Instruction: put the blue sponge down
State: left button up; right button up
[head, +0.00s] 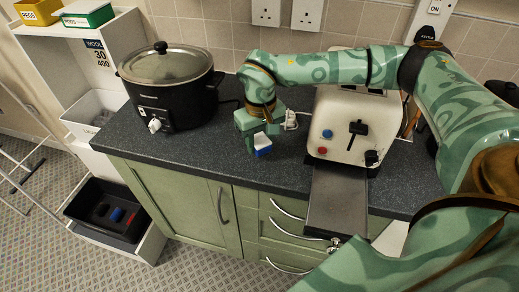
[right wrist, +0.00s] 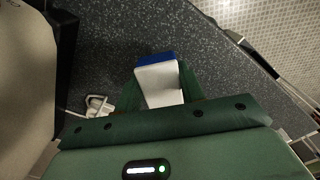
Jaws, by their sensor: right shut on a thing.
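The blue sponge (head: 263,151) shows as a small blue and white block at the tip of my right gripper (head: 258,143) in the head view. In the right wrist view the sponge (right wrist: 158,82) is white with a blue end, between the two green fingers. My right gripper (right wrist: 155,90) is shut on it. It points down over the dark speckled worktop (head: 215,140), between the slow cooker and the cream toaster. I cannot tell whether the sponge touches the worktop. My left gripper is not in view.
The black slow cooker (head: 165,97) stands left and the cream toaster (head: 350,128) right. A white plug (head: 291,120) lies close behind the gripper. A grey tray (head: 338,198) extends past the worktop's front edge. A white shelf unit (head: 98,158) with a black bin (head: 88,222) stands left.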

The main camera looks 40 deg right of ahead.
aim_at(260, 142)
jog(key=shift+f+b, duration=0.35)
jog(key=shift+f, duration=1.25)
jog(key=shift+f, duration=0.1)
jog(key=o, duration=1)
jog(key=shift+o, duration=0.2)
notch_tip(260, 142, up, 12)
jog(key=p, duration=0.3)
